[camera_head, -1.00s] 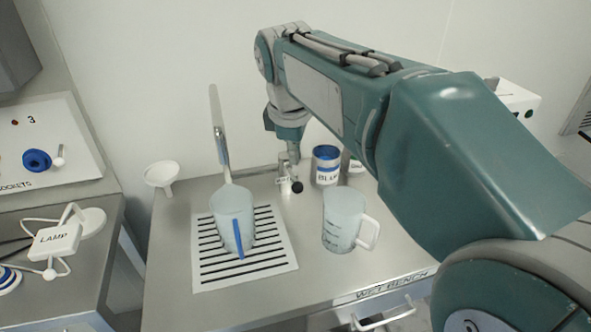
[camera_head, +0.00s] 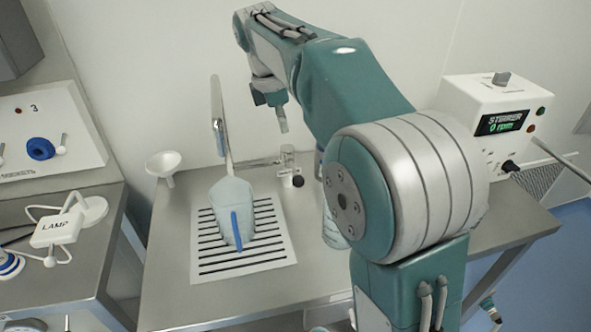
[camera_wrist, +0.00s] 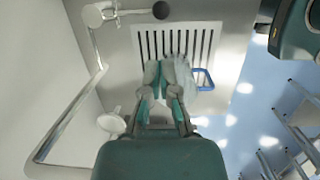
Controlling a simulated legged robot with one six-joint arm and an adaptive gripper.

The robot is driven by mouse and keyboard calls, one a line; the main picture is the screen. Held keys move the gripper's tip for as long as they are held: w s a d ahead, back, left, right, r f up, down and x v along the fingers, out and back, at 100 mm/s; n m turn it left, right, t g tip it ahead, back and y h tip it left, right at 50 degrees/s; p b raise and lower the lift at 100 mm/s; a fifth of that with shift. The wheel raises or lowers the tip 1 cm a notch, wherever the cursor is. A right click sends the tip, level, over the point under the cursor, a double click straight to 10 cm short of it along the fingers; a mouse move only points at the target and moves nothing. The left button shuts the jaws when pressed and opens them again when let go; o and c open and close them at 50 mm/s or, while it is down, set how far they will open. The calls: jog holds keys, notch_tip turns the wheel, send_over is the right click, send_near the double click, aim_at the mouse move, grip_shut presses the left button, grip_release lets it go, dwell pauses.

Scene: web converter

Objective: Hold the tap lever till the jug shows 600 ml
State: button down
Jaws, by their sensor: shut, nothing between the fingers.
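The jug with a blue handle (camera_head: 232,210) stands on the slotted drain plate (camera_head: 267,262), below the tall metal tap pipe (camera_head: 217,110). Its marks and water level cannot be read. The tap lever's black knob (camera_head: 298,181) is at the tap base (camera_head: 287,158) behind the plate, and shows at the top of the wrist view (camera_wrist: 161,10). My gripper (camera_head: 283,125) is shut and empty, above and apart from the lever. In the wrist view my fingers (camera_wrist: 165,90) cover part of the jug (camera_wrist: 184,72).
A second jug (camera_head: 332,228) to the right is mostly hidden behind my arm. A white funnel (camera_head: 163,164) is at the bench's back left. A stirrer box (camera_head: 490,118) reading 0 rpm stands at the right. A lamp (camera_head: 58,229) is on the left bench.

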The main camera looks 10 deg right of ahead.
aim_at(297, 180)
jog(key=x, duration=1.3)
jog(key=shift+d+f, duration=0.15)
jog(key=shift+f, duration=0.25)
jog(key=shift+s, duration=0.1)
jog(key=shift+s+f+t, duration=0.25)
jog(key=shift+f+t, duration=0.35)
jog(key=shift+t, duration=0.2)
jog(key=shift+f+t, duration=0.5)
jog(key=shift+f, duration=1.55)
jog(key=shift+s, duration=0.1)
jog(key=shift+s+f, duration=0.1)
jog(key=shift+f, duration=0.15)
dwell(3.0)
